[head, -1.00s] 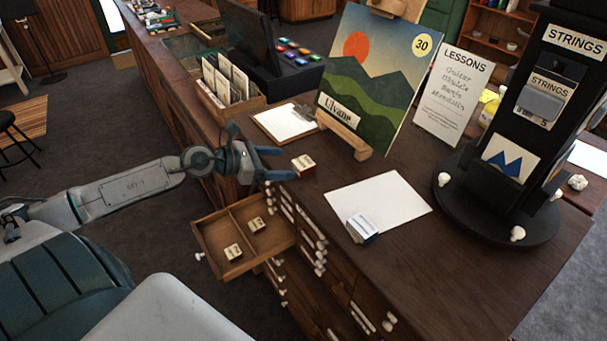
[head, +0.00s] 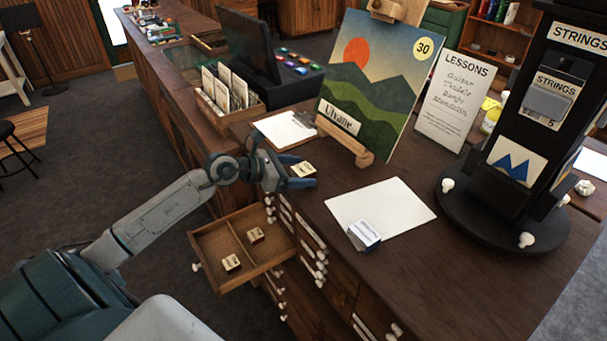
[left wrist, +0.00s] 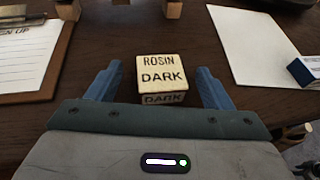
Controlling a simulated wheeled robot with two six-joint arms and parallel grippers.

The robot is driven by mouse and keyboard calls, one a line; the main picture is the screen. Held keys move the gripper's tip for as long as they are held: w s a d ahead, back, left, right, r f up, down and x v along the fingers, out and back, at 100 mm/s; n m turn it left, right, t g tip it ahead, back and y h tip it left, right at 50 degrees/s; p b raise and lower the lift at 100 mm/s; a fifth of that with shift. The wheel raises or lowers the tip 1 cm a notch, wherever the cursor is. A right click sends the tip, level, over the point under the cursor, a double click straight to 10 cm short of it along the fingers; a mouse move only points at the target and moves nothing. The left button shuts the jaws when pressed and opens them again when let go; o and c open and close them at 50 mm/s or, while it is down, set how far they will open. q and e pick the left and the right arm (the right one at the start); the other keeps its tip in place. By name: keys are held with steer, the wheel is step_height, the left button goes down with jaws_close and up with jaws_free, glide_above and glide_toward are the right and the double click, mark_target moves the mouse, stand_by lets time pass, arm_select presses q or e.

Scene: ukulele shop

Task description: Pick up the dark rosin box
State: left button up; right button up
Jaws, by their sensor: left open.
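The dark rosin box (left wrist: 161,74) is a small cream-topped box with "ROSIN DARK" on its lid. It stands on the wooden counter, and its top also shows in the head view (head: 303,169). My left gripper (left wrist: 160,78) is open, with one blue finger on each side of the box's near part. I see gaps between the fingers and the box, so it is not gripped. In the head view the left gripper (head: 301,172) is low over the counter's edge. My right gripper is not in view.
A clipboard (head: 284,128) lies behind the box, and a painting on a wooden easel (head: 345,138) stands behind right. A white sheet (head: 385,205) with a blue-and-white box (head: 364,235) lies right. An open drawer (head: 212,238) with two small boxes juts out below.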

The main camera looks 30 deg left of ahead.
arm_select(q)
steer(key=c, duration=1.2)
steer(key=shift+o, duration=0.2)
